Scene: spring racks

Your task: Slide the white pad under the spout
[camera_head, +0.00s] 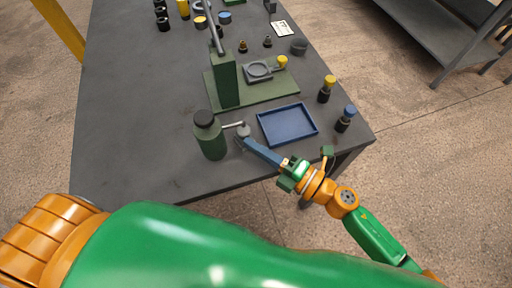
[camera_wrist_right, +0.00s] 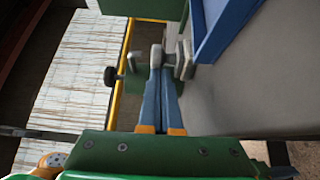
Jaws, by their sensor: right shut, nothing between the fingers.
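A dark green bottle (camera_head: 209,138) with a black cap stands near the table's front edge in the head view. A thin pale spout (camera_head: 232,124) points right from it. A small pale round piece (camera_head: 243,130), perhaps the white pad, shows at the spout's end; whether it lies under the spout or touches it I cannot tell. My right gripper (camera_head: 240,142) is shut and empty, its tips close to the near side of that piece. In the right wrist view its blue fingers (camera_wrist_right: 161,72) are together, with pale pieces just beyond. My left gripper is out of view.
A blue tray (camera_head: 262,127) lies just right of the gripper. Behind it is a green stand (camera_head: 227,85) on a flat base. Small bottles with yellow (camera_head: 324,94) and blue (camera_head: 344,124) caps stand at right. The table's left part (camera_head: 130,110) is clear.

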